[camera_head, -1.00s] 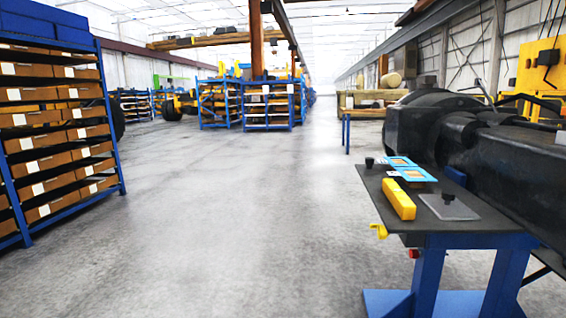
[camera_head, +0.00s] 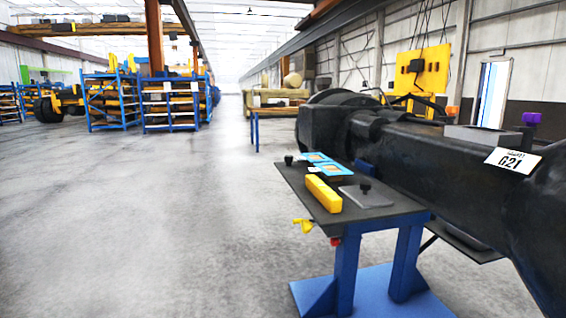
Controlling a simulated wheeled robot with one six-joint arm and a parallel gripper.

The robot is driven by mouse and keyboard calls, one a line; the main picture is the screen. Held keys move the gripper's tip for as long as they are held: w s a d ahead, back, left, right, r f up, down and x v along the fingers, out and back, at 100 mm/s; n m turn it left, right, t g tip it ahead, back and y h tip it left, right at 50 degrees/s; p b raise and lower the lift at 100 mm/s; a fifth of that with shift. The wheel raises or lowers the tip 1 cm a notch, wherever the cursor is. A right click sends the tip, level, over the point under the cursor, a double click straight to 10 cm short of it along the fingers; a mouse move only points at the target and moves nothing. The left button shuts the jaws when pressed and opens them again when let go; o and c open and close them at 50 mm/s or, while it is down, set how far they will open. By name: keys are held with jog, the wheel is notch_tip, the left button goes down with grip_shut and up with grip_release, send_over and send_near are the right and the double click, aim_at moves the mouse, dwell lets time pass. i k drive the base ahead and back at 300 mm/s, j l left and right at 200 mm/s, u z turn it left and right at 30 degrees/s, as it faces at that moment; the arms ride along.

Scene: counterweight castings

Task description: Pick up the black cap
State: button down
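A small black cap-like piece (camera_head: 288,160) stands at the far left corner of the dark top of a blue-legged table (camera_head: 337,220). A second small black piece (camera_head: 365,186) sits upright on a grey plate (camera_head: 372,199) on the same table. From this distance I cannot tell which of the two is the black cap. My gripper does not show in this view, so its state and hold are hidden.
A yellow block (camera_head: 323,193) and blue-edged cards (camera_head: 323,164) lie on the table. A yellow piece (camera_head: 303,225) sticks out at its left edge. A large black casting (camera_head: 440,150) stands right behind the table. Open concrete floor (camera_head: 140,230) lies left.

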aim_at(288, 159)
jog(key=z, duration=1.7)
jog(key=u, duration=1.7)
jog(key=i+j, duration=0.1)
jog(key=i, duration=0.65)
jog(key=i+j, duration=0.1)
jog(key=i, duration=0.65)
jog(key=u, duration=0.05)
